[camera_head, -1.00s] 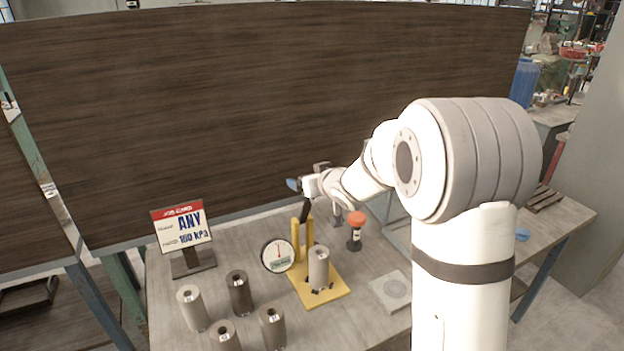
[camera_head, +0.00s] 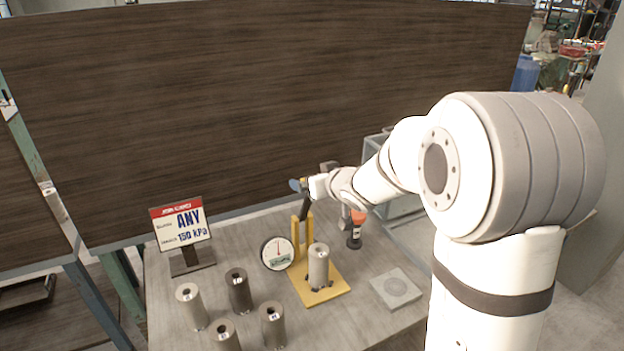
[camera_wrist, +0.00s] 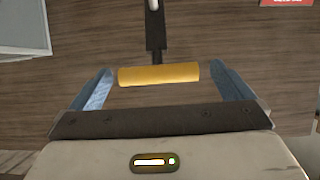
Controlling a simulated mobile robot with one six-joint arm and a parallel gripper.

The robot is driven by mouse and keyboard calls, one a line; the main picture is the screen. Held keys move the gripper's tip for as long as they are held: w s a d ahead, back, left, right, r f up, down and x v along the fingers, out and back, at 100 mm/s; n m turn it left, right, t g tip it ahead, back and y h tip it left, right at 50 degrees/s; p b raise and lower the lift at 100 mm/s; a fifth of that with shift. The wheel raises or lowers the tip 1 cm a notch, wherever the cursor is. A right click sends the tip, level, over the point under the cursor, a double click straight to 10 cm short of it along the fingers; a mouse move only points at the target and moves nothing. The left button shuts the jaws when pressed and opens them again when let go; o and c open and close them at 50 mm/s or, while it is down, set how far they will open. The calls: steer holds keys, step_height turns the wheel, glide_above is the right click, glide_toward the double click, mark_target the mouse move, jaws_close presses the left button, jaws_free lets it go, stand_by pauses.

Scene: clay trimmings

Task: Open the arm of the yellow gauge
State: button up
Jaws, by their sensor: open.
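The yellow gauge (camera_head: 298,246) stands on the bench with a yellow base plate, two yellow uprights and a round white dial (camera_head: 277,253) on its left. A grey cylinder (camera_head: 318,266) stands upright on its base. Its dark arm (camera_head: 305,206) rises from the uprights towards my gripper. In the wrist view the arm's yellow crossbar handle (camera_wrist: 158,74) lies between my two blue fingers, with gaps at both sides. My gripper (camera_wrist: 170,88) is open around it, not clamped. In the head view my gripper (camera_head: 297,185) is above the gauge, partly hidden by my wrist.
Several grey and dark cylinders (camera_head: 237,292) stand at the front left of the bench. A job card sign (camera_head: 181,229) is behind them. A red-topped black object (camera_head: 355,230) stands right of the gauge. A flat grey plate (camera_head: 396,288) lies at the right. A dark panel (camera_head: 250,110) backs the bench.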

steer(key=shift+v, duration=1.6)
steer(key=shift+d, duration=0.1)
steer(key=s+d+f+m+g+h+b, duration=0.1)
steer(key=s+d+m+g+h+b, duration=0.4)
steer(key=s+d, duration=0.6)
steer(key=s+a+f+g, duration=0.1)
steer(key=s+f+g, duration=0.1)
steer(key=s, duration=0.9)
steer(key=s+a+f+g, duration=0.1)
steer(key=s+f, duration=0.3)
steer(key=s, duration=0.6)
steer(key=shift+s+a+g, duration=0.35)
steer(key=shift+s+g, duration=0.05)
